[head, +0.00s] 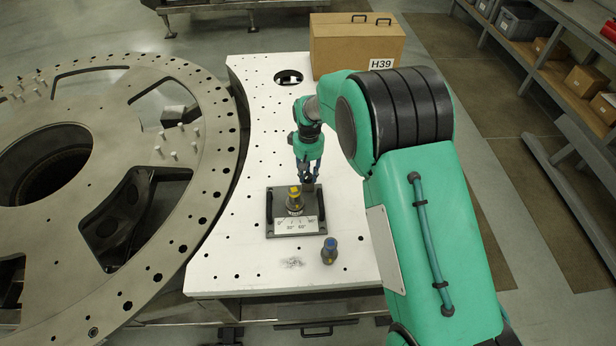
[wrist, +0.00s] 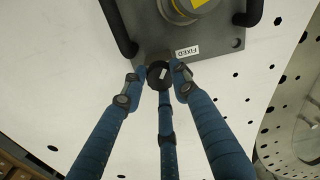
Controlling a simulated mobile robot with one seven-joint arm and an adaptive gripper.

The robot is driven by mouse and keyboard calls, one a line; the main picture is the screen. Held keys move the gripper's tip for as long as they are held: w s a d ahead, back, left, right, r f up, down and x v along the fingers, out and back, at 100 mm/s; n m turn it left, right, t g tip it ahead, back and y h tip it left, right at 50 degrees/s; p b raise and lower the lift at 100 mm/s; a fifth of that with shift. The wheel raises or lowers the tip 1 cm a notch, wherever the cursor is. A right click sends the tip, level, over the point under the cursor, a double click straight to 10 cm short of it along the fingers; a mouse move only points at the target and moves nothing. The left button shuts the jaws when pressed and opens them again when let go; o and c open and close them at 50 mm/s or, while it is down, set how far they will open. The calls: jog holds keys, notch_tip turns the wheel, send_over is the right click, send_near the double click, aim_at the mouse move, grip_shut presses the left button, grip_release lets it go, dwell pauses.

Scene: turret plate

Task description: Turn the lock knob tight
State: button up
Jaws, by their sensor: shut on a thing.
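The lock knob (wrist: 157,83) is a small black round knob with a white mark, at the edge of a grey fixture plate (wrist: 150,42) in the wrist view. My gripper (wrist: 160,74) has blue fingers and is shut on the knob, with fingertips on both sides of it. In the head view my gripper (head: 309,178) points down at the far edge of the fixture plate (head: 273,213); the knob is hard to make out there. The fixture carries a round part with a yellow top (head: 295,191). A "FIXED" label (wrist: 188,51) lies beside the knob.
Two black handles flank the fixture, including one at left (wrist: 118,30). A white angle scale (head: 296,225) faces front. A dark piece with a blue top (head: 329,252) stands front right on the white table (head: 240,265). A cardboard box (head: 350,48) stands behind; a large metal ring (head: 215,150) is at left.

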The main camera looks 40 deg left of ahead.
aim_at(308, 176)
jog(key=m+b, duration=0.2)
jog(key=m, duration=0.3)
jog(key=shift+f+m, duration=0.1)
jog(key=shift+m, duration=0.2)
jog(key=m+b, duration=0.1)
jog(key=m, duration=0.4)
dwell(0.4)
jog(key=o, duration=1.1)
jog(key=shift+o, duration=0.2)
jog(key=shift+r, duration=0.2)
notch_tip(308, 176, up, 12)
jog(key=shift+f, duration=0.15)
jog(key=shift+d, duration=0.1)
